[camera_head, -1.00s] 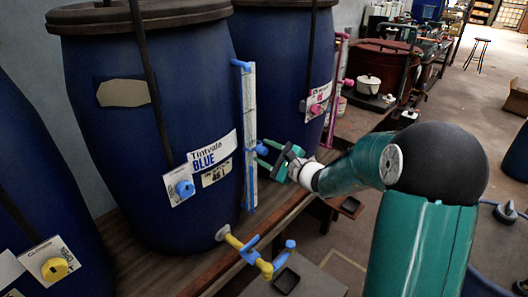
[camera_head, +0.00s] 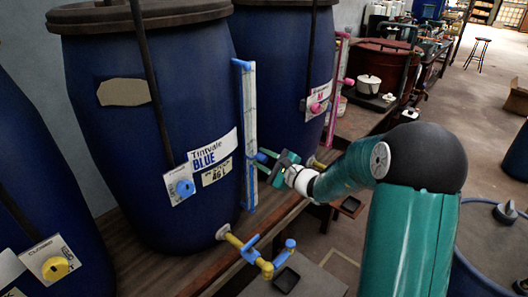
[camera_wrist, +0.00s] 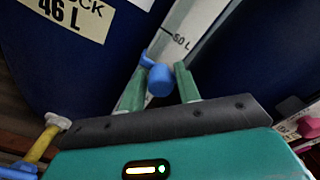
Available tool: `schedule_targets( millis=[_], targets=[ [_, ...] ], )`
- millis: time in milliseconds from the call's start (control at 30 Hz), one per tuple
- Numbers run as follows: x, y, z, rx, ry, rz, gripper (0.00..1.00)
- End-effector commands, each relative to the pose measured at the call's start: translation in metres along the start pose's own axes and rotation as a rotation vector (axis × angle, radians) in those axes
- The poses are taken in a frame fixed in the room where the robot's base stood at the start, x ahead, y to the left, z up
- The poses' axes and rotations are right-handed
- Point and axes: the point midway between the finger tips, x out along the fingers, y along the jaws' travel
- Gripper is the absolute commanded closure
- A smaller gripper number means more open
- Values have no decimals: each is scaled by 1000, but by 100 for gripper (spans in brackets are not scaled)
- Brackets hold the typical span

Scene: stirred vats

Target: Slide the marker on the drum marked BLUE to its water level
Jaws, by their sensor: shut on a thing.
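The drum marked BLUE (camera_head: 155,130) is a large dark blue barrel with a lid. Its sight gauge (camera_head: 249,120) is a pale upright strip with blue ends on the drum's right side. My gripper (camera_head: 263,162) is at the lower half of this gauge. In the wrist view my gripper's green fingers (camera_wrist: 158,88) are shut on the blue marker (camera_wrist: 160,80), which sits on the gauge strip (camera_wrist: 190,30) just below a 50 L mark. In the head view the marker is mostly hidden by the fingers. I cannot make out the water level.
A blue-handled yellow tap (camera_head: 250,252) juts out below the gauge. A drum with a pink gauge (camera_head: 335,90) stands behind to the right. A drum with a yellow knob (camera_head: 55,268) stands at left. The wooden bench edge (camera_head: 270,225) runs below.

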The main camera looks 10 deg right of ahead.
Motion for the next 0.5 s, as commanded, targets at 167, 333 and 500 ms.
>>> schedule_targets(
  millis=[167,333,500],
  targets=[
    [-1,23,-23,11,4,1,100],
    [-1,28,-28,9,3,-1,100],
    [-1,27,-28,9,4,-2,100]
  ],
)
